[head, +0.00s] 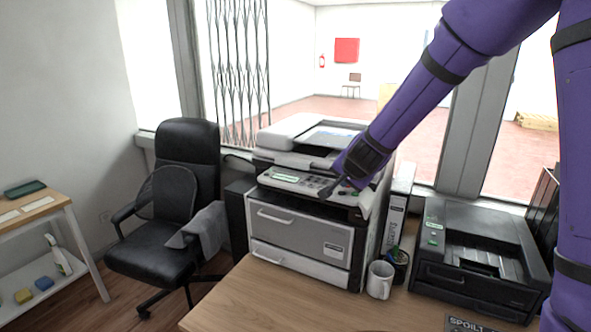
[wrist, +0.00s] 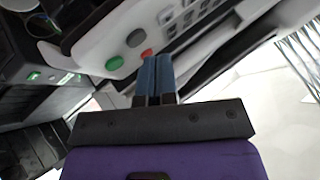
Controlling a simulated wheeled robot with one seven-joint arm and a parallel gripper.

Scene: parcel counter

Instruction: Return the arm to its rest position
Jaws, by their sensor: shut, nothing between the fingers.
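My arm, with purple links, reaches in from the upper right in the head view. My gripper (head: 336,190) is at the right end of the control panel of the large white and grey copier (head: 305,225). In the wrist view my gripper (wrist: 154,62) has its two blue fingers together with nothing between them. The fingertips are close to the panel's green button (wrist: 115,63) and red button (wrist: 147,53). I cannot tell whether they touch the panel.
A white mug (head: 380,280), a pen cup (head: 399,265) and a black printer (head: 475,258) stand right of the copier on the wooden counter (head: 240,300). A black office chair (head: 185,160) is at left. A side table (head: 35,210) stands at far left.

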